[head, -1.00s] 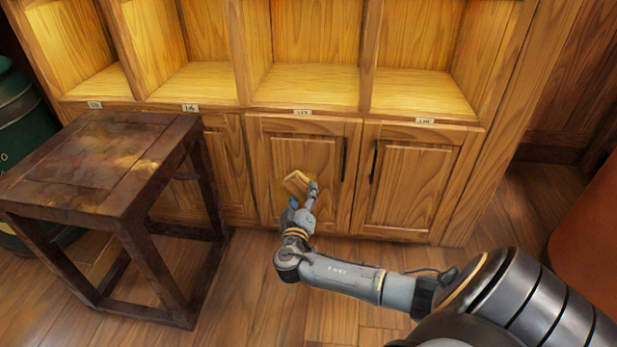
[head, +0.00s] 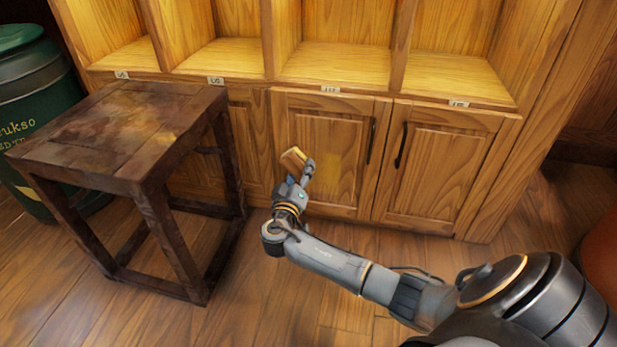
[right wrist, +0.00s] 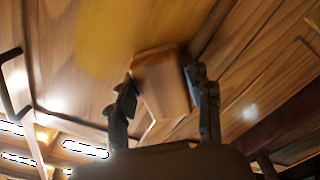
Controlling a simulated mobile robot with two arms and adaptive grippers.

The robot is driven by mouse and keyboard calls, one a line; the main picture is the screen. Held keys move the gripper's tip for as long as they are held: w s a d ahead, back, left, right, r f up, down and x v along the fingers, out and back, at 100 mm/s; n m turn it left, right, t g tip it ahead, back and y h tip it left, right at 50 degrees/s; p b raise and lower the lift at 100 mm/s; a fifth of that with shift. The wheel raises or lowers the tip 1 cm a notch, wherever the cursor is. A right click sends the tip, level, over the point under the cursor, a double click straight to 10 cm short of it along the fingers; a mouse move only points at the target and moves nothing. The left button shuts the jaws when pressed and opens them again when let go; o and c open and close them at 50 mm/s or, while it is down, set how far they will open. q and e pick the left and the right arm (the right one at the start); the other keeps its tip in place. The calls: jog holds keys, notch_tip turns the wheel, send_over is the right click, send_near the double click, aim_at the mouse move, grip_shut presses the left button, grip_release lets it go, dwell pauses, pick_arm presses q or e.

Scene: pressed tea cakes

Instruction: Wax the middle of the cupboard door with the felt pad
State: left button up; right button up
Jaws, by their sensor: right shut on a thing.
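The cupboard door (head: 340,135) is wooden, with a raised panel and a dark handle on its right side. A yellowish patch (head: 326,168) shows on its middle; it also shows in the right wrist view (right wrist: 120,38). My right gripper (head: 301,173) is shut on the felt pad (head: 293,159), a small block with a wooden grip. The pad is in front of the door's left part, left of the patch. In the right wrist view the pad (right wrist: 160,85) sits between both fingers. I cannot tell whether it touches the door. My left gripper is not in view.
A dark wooden stool (head: 120,135) stands left of the door. A green canister (head: 35,100) is behind it. Another door (head: 435,165) with a dark handle (head: 402,145) is to the right. Empty shelf compartments are above. The floor in front is clear.

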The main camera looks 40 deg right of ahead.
aim_at(297, 172)
jog(key=shift+w+a+r, duration=0.1)
jog(key=shift+w+a, duration=0.05)
jog(key=shift+w, duration=0.2)
jog(key=shift+s+a, duration=0.25)
jog(key=shift+a, duration=0.05)
jog(key=p+v, duration=0.1)
jog(key=v, duration=0.3)
jog(key=shift+s, duration=0.1)
jog(key=shift+s+a, duration=0.35)
jog(key=shift+a, duration=0.1)
jog(key=p+v, duration=0.1)
jog(key=v, duration=0.2)
